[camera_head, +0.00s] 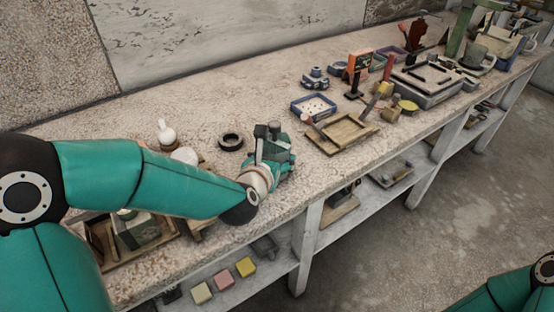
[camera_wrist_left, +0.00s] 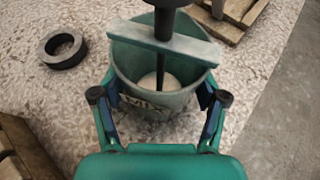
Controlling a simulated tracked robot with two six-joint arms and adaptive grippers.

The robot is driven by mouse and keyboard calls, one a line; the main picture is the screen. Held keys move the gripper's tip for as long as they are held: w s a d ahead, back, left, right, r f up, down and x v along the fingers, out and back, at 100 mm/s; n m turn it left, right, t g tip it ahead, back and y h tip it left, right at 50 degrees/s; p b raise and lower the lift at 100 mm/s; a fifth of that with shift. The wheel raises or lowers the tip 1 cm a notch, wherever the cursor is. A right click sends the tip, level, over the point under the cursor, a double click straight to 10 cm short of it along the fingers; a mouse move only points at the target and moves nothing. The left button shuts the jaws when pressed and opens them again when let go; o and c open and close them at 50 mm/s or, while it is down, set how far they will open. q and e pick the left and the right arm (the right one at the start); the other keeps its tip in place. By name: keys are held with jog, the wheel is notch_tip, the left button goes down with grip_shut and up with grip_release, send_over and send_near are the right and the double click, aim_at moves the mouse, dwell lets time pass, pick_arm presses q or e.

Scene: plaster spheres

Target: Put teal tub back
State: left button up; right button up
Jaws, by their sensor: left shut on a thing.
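The teal tub (camera_wrist_left: 128,62) stands upright in the left wrist view, with dark lettering on its near wall and something pale in its bottom. A flat bar with a dark upright rod crosses its mouth. My left gripper (camera_wrist_left: 160,98) is shut on the tub, with one finger on each side of it. In the head view my left gripper (camera_head: 268,166) is at the bench's front part, and the tub (camera_head: 275,150) is partly hidden there. Whether the tub touches the bench is not clear. My right gripper is out of view.
A black ring (camera_head: 231,141) lies left of the tub on the speckled bench (camera_head: 190,100). A white bulb-shaped piece (camera_head: 166,133) stands farther left. A wooden tray (camera_head: 342,132) and a blue-rimmed tray (camera_head: 314,106) are to the right. Coloured blocks (camera_head: 223,279) sit on the lower shelf.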

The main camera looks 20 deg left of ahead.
pick_arm(q)
jog(key=o, duration=1.8)
jog(key=shift+c, duration=0.2)
jog(key=shift+r, duration=0.2)
jog(key=v, duration=1.2)
jog(key=shift+f, duration=0.1)
